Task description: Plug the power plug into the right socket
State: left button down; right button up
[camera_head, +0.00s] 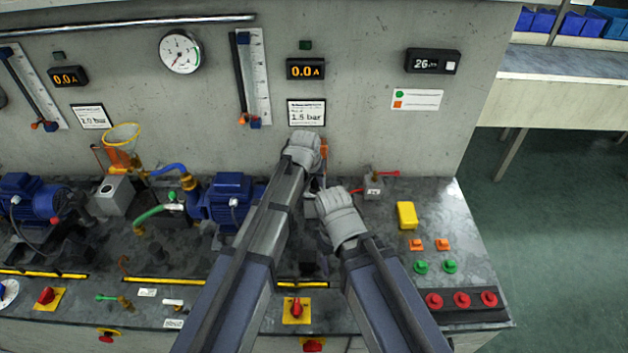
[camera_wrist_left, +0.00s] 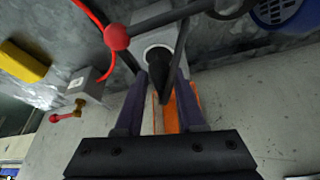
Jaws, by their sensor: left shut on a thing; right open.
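My left gripper (camera_head: 313,178) is in front of the wall below the 1.5 bar card; its hand hides most of what lies beyond. In the left wrist view, its two fingers (camera_wrist_left: 160,100) are shut on a dark plug (camera_wrist_left: 160,82). The plug points at the round pale-rimmed opening of a grey box, seemingly the right socket (camera_wrist_left: 150,50). Whether the plug is seated cannot be told. A similar grey box (camera_head: 112,195), seemingly the left socket, stands at the left pump. My right gripper (camera_head: 316,205) is open, low and close beside the left one.
An orange part (camera_head: 323,149) stands close behind my left gripper. The right pump's blue motor (camera_head: 225,195) is to its left. A small grey valve box (camera_head: 373,187) with a red lever and a yellow block (camera_head: 407,215) are on the right. The bench's right side has several buttons.

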pick_arm(q)
jog(key=shift+f+b, duration=0.9)
jog(key=shift+b, duration=0.05)
pick_arm(e)
jog(key=shift+f, duration=0.9)
pick_arm(q)
jog(key=shift+c, duration=2.1)
grip_release()
jog(key=shift+r, duration=0.1)
pick_arm(e)
jog(key=shift+r, duration=0.1)
pick_arm(q)
jog(key=shift+p+v, duration=2.85)
jog(key=shift+v, duration=0.15)
pick_arm(e)
jog(key=shift+r, duration=2.7)
pick_arm(q)
jog(key=p+v, duration=0.7)
jog(key=shift+s+r, duration=0.2)
jog(key=shift+r, duration=0.1)
pick_arm(e)
notch_tip(320, 180, up, 7)
jog(key=shift+r, duration=0.15)
